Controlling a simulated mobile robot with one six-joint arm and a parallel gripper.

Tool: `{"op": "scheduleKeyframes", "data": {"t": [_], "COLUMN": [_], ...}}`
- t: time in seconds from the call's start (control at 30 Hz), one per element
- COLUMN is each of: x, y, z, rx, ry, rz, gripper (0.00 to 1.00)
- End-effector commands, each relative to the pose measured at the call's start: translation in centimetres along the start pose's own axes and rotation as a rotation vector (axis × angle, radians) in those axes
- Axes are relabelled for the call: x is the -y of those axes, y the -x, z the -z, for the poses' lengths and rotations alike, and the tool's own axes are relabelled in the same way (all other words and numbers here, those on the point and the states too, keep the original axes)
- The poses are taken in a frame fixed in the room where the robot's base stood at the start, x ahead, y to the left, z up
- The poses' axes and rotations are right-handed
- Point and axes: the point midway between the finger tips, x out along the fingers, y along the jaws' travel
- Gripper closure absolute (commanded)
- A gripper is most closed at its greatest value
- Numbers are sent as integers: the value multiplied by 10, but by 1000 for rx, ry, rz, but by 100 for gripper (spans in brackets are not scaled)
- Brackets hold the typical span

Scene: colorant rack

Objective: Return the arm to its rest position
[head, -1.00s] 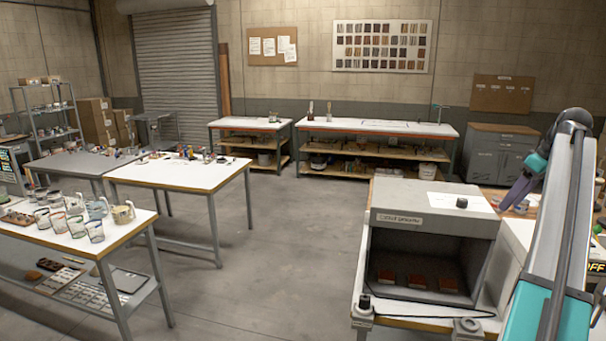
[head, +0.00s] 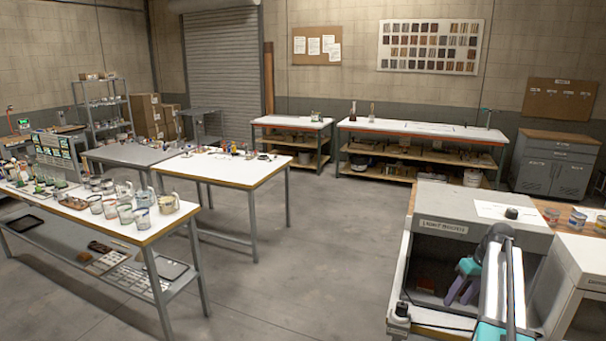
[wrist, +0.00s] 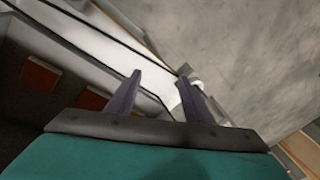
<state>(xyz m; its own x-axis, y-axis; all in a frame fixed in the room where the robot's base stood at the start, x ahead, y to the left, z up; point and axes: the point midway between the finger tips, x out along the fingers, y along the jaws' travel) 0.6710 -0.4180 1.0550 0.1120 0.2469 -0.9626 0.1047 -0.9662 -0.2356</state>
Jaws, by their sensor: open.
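My arm is folded in front of the grey light booth (head: 440,207) at the lower right of the head view. My gripper (head: 457,300) hangs there with its purple fingers pointing down, overlapping the booth's dark opening in the picture. In the wrist view my gripper (wrist: 160,80) is open, with its two fingers apart and nothing between them. I cannot tell from the head view how far the fingers are from the booth.
The wrist view shows reddish-brown panels (wrist: 40,75) inside the booth, left of the fingers. A white cabinet (head: 575,270) stands right of the booth. A white-topped table (head: 225,168) and a glassware bench (head: 150,237) stand left. The middle floor (head: 320,260) is clear.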

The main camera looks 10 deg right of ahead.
Motion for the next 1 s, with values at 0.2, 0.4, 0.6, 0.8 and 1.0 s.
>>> {"op": "scheduleKeyframes", "data": {"t": [0.2,0.4,0.6,0.8,1.0], "x": [45,84,125,165,204], "y": [-85,-154,-218,-274,-324], "z": [-11,-27,-52,-84,-122], "rx": [70,131,196,258,321], "ry": [-32,-62,-88,-109,-126], "rz": [17,20,16,4,-15], "gripper": [53,53,53,53,53]}}
